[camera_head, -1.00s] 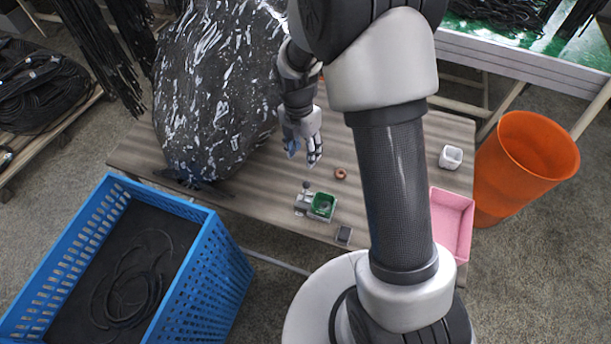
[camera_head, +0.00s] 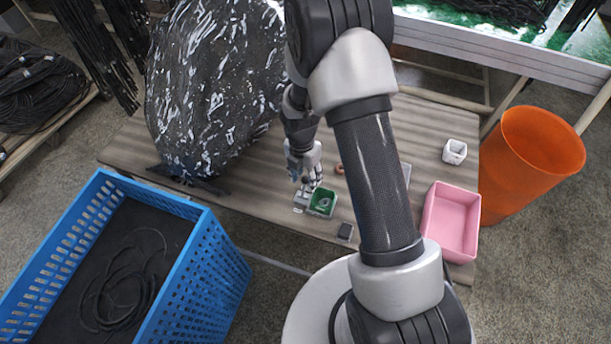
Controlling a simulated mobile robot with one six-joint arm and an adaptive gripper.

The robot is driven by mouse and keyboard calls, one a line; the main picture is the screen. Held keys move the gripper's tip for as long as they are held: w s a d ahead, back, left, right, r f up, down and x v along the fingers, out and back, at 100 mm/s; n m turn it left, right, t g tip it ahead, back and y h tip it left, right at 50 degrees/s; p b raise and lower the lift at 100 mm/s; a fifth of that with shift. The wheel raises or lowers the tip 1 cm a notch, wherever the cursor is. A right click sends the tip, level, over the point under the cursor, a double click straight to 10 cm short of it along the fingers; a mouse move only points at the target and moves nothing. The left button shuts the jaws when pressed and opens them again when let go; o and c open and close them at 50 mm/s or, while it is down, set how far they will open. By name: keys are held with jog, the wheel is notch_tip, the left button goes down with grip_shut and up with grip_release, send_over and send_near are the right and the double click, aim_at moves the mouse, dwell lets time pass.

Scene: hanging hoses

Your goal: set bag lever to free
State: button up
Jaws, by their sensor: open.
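A small grey device with a dark-knobbed lever (camera_head: 304,188) stands near the front edge of the wooden table; I take it for the bag lever, though no label is legible. A green tray (camera_head: 322,202) adjoins it on the right and holds a small ring-like piece. My gripper (camera_head: 307,180) is open and points down at the lever knob. Its fingers partly cover the knob, and I cannot tell whether they touch it. The lever's exact setting is too small to read.
A large dark, shiny bag (camera_head: 215,90) stands left on the table (camera_head: 265,200). A brown ring (camera_head: 340,169), a small dark block (camera_head: 346,231), a white cup (camera_head: 454,152) and a pink bin (camera_head: 452,220) are to the right. A blue crate (camera_head: 215,275) and an orange bucket (camera_head: 525,160) flank the table.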

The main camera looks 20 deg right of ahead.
grip_shut()
dwell(0.5)
